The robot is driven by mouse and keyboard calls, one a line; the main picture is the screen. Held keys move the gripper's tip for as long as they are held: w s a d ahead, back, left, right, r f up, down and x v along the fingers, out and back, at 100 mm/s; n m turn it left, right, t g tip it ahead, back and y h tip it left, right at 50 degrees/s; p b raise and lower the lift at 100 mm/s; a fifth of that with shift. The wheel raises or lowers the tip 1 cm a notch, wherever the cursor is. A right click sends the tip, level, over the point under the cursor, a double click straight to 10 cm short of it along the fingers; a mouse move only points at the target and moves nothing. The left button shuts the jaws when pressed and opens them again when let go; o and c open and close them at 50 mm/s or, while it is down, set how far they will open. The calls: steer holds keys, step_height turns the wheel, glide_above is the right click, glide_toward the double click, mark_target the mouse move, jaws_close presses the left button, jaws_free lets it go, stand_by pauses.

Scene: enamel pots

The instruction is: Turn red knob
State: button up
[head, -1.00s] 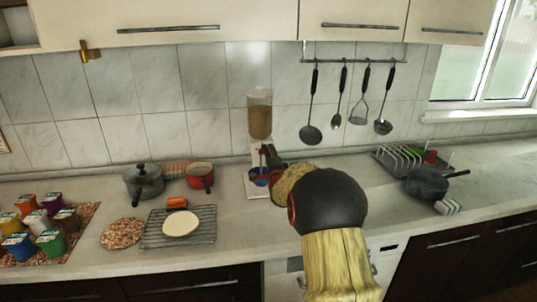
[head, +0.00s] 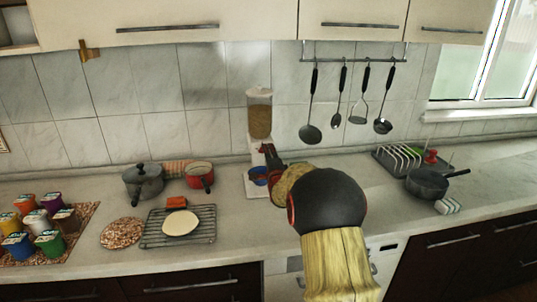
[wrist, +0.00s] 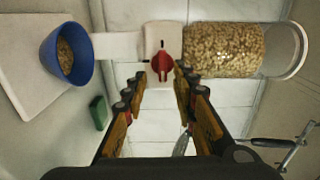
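The red knob (wrist: 163,62) is on the white body of a grain dispenser, below its clear container, which holds grain (wrist: 222,50). In the head view the dispenser (head: 260,115) stands against the tiled wall. My gripper (wrist: 160,73) is open, with one finger on either side of the knob in the wrist view. Gaps show beside the knob, and I cannot tell whether either fingertip touches it. In the head view my arm hides much of the gripper (head: 268,153). A blue bowl with some grain (wrist: 67,54) sits on the dispenser's base.
Left of the dispenser are a red pot (head: 200,176), a grey lidded pot (head: 143,182) and a wire rack (head: 205,236). Utensils hang (head: 343,95) on the wall to the right. A dark pan (head: 428,183) and dish rack (head: 398,158) stand further right.

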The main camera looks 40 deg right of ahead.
steer(key=shift+a+r, duration=0.1)
steer(key=v, duration=1.2)
stand_by(0.7)
